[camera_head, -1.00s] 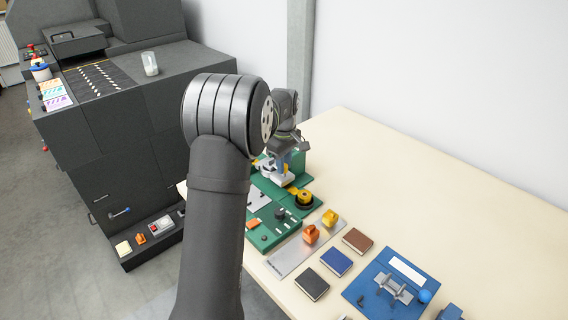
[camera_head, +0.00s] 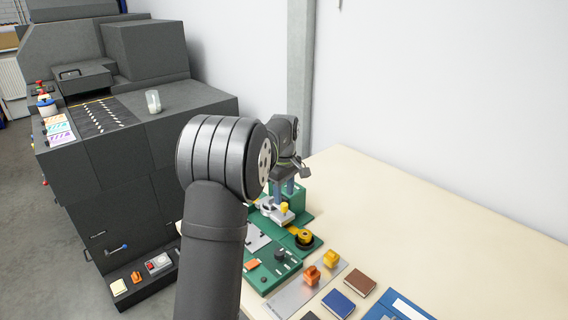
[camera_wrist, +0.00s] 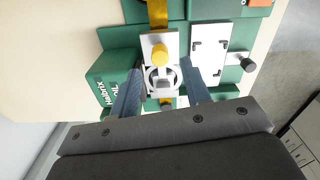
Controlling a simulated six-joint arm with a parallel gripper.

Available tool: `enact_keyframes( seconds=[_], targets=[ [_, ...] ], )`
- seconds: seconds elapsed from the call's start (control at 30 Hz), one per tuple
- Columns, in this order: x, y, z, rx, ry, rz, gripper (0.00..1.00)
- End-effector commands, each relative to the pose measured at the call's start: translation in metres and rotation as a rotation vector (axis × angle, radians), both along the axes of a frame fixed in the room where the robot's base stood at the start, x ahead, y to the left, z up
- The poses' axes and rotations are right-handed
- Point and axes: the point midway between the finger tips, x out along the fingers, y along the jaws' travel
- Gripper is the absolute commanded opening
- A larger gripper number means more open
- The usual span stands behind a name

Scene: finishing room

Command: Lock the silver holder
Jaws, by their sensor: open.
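The silver holder (camera_wrist: 160,80) is a pale metal block with a round opening and a yellow knob (camera_wrist: 160,54). It sits on the green fixture in the middle of the wrist view. It also shows in the head view (camera_head: 270,213), partly hidden by my arm. My gripper (camera_wrist: 162,68) is open, with one blue-grey finger on each side of the holder. In the head view my gripper (camera_head: 284,188) points down just above the holder. I cannot tell whether the fingers touch it.
A green block (camera_wrist: 112,78) with white lettering stands left of the holder in the wrist view. A white plate (camera_wrist: 209,50) and black knob (camera_wrist: 243,62) lie to the right. Orange and yellow pieces (camera_head: 312,275) and books (camera_head: 338,303) lie nearer on the table.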

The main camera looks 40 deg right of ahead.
Motion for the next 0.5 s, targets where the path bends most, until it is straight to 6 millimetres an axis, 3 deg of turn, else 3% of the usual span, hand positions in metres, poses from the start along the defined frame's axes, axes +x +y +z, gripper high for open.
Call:
enact_keyframes(
  seconds=[0.2, 0.5],
  targets=[
    [0.000, 0.000, 0.058, -0.005, -0.003, 0.000, 0.43],
    [0.000, 0.000, 0.116, -0.003, -0.001, 0.000, 0.43]
  ],
)
